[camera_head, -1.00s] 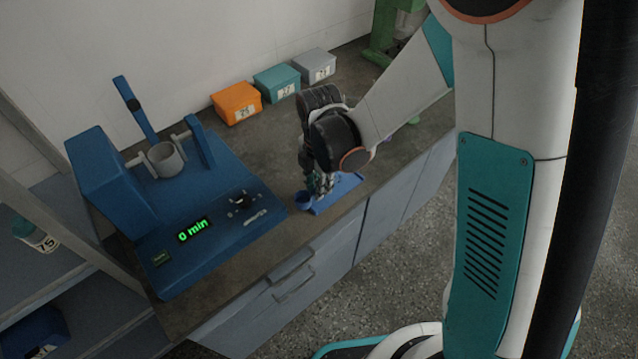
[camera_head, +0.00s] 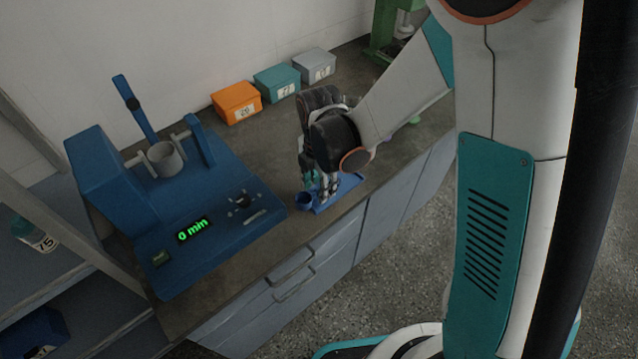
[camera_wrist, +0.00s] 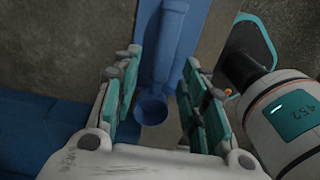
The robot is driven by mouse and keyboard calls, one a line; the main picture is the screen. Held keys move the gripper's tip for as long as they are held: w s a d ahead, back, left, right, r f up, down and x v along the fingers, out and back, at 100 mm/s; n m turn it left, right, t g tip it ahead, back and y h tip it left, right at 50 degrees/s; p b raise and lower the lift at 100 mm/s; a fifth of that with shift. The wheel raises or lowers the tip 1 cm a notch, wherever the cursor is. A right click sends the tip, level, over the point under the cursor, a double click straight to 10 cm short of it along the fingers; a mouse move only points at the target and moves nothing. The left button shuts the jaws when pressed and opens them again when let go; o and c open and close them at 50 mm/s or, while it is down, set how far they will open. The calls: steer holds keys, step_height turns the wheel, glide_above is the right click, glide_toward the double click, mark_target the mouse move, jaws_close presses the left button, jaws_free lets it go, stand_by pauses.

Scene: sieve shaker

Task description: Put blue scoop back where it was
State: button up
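The blue scoop shows its round cup (camera_wrist: 151,108) in the wrist view, with its handle running up the picture along a flat blue tray (camera_wrist: 198,25). In the head view the cup (camera_head: 304,201) sits at the left end of the blue tray (camera_head: 348,184) near the counter's front edge. My gripper (camera_head: 320,194) is low over the tray. In the wrist view its fingers (camera_wrist: 160,62) stand apart on either side of the scoop, with clear gaps. I cannot tell whether the scoop lies fully flat.
The blue sieve shaker (camera_head: 225,235) with a grey cup stands close on the left and reads "0 min". Orange (camera_head: 237,102), teal (camera_head: 277,82) and grey (camera_head: 315,66) boxes stand along the wall.

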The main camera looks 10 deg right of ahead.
step_height(320, 180, up, 13)
steer(key=p, duration=0.4)
steer(key=shift+f, duration=0.15)
